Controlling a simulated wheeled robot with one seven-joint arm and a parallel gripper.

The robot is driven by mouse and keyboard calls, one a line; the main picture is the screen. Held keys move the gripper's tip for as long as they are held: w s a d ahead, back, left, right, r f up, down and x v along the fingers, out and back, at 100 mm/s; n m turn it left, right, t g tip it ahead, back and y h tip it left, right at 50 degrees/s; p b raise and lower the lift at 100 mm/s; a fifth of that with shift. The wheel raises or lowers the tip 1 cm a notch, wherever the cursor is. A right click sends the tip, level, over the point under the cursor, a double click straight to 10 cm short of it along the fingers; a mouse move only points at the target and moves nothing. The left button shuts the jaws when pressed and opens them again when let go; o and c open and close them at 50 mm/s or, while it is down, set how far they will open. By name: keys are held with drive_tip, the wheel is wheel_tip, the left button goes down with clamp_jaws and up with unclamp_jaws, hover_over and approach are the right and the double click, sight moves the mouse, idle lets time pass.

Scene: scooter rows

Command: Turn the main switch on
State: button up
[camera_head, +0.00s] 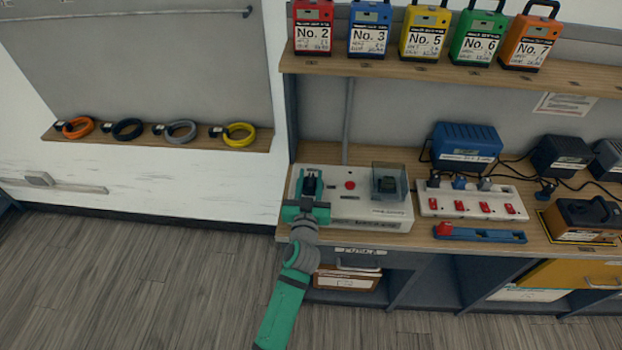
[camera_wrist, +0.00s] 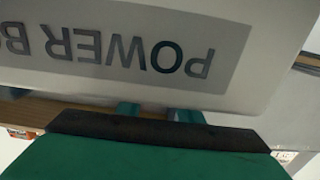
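A white power box (camera_head: 340,208) sits on the wooden bench. Its front label shows upside down as "POWER B…" in the wrist view (camera_wrist: 125,52). On its top are a black switch-like part (camera_head: 311,182) at the left, a red round button (camera_head: 350,185) in the middle and a dark part under a clear cover (camera_head: 389,180) at the right. I cannot tell which is the main switch. My gripper (camera_head: 307,208) is at the box's front left, just before the black part and partly hiding it. Its teal fingers (camera_wrist: 158,112) look apart, with nothing seen between them.
A white power strip (camera_head: 470,202) with red switches and plugs stands to the right, with a blue tray (camera_head: 480,234) before it. A blue charger (camera_head: 466,146) and cables lie behind. A shelf (camera_head: 420,72) with coloured numbered packs hangs above. Floor at left is clear.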

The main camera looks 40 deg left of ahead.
drive_tip(key=c, duration=0.8)
clamp_jaws()
drive_tip(key=shift+w+d, duration=0.1)
drive_tip(key=shift+m+t+h, duration=0.3)
drive_tip(key=shift+m+h, duration=0.1)
drive_tip(key=shift+h, duration=0.2)
drive_tip(key=shift+m+t+h, duration=0.9)
drive_tip(key=shift+m+h, duration=0.7)
drive_tip(key=shift+h, duration=0.7)
drive_tip(key=m+h, duration=0.2)
drive_tip(key=h, duration=0.2)
drive_tip(key=m+h, duration=0.3)
drive_tip(key=h, duration=0.1)
drive_tip(key=shift+m+h, duration=0.3)
drive_tip(key=shift+h, duration=0.1)
drive_tip(key=m+g+h, duration=0.1)
drive_tip(key=m+h, duration=0.1)
drive_tip(key=m+g+h, duration=0.2)
drive_tip(key=h, duration=0.1)
drive_tip(key=shift+h, duration=0.3)
drive_tip(key=shift+m+g+h, duration=1.9)
drive_tip(key=shift+g+h, duration=0.2)
drive_tip(key=shift+m+g+h, duration=0.3)
drive_tip(key=shift+m+g, duration=0.1)
drive_tip(key=shift+g, duration=0.2)
